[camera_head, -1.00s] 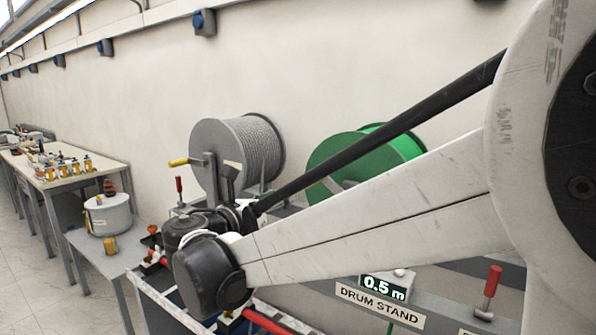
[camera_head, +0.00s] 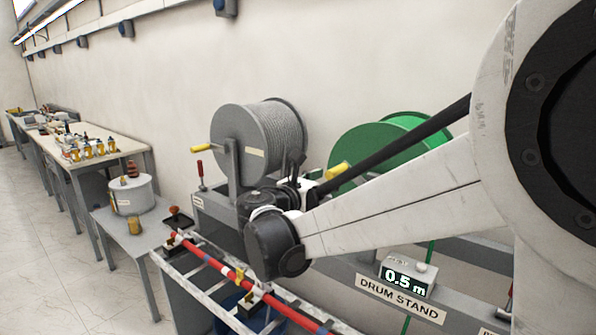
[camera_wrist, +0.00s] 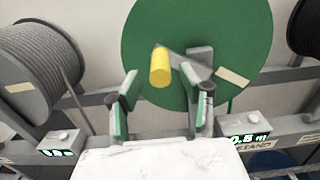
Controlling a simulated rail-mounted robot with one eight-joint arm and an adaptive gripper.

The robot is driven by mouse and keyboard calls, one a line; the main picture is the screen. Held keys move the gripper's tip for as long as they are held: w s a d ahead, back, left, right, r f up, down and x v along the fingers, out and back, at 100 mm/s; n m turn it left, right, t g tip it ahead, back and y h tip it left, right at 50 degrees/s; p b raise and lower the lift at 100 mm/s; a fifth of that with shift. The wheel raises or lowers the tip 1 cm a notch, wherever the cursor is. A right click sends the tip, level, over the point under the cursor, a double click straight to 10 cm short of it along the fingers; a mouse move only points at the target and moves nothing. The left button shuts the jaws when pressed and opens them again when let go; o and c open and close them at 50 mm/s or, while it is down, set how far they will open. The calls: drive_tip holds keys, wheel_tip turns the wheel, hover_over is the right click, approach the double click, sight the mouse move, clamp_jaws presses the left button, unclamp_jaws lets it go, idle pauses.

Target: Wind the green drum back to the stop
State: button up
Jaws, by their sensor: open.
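The green drum (camera_head: 365,145) stands on the drum stand, partly hidden behind my arm in the head view. In the wrist view the green drum (camera_wrist: 225,40) fills the upper middle. Its yellow crank handle (camera_wrist: 160,67) points toward the camera; the handle (camera_head: 337,171) also shows in the head view. My gripper (camera_wrist: 159,82) is open, with one finger on each side of the handle in the picture. I see no contact, and cannot tell whether the handle is between the fingertips in depth. The display (camera_head: 403,280) below the drum reads 0.5 m.
A grey cable drum (camera_head: 240,140) with its own yellow handle stands left of the green one. Another dark drum (camera_wrist: 305,25) is at the right edge of the wrist view. A red bar (camera_head: 215,265) lies on a frame in front. Side tables stand at the left.

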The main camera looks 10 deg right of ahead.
drive_tip(key=shift+x, duration=1.75)
drive_tip(key=shift+c, duration=0.5)
clamp_jaws()
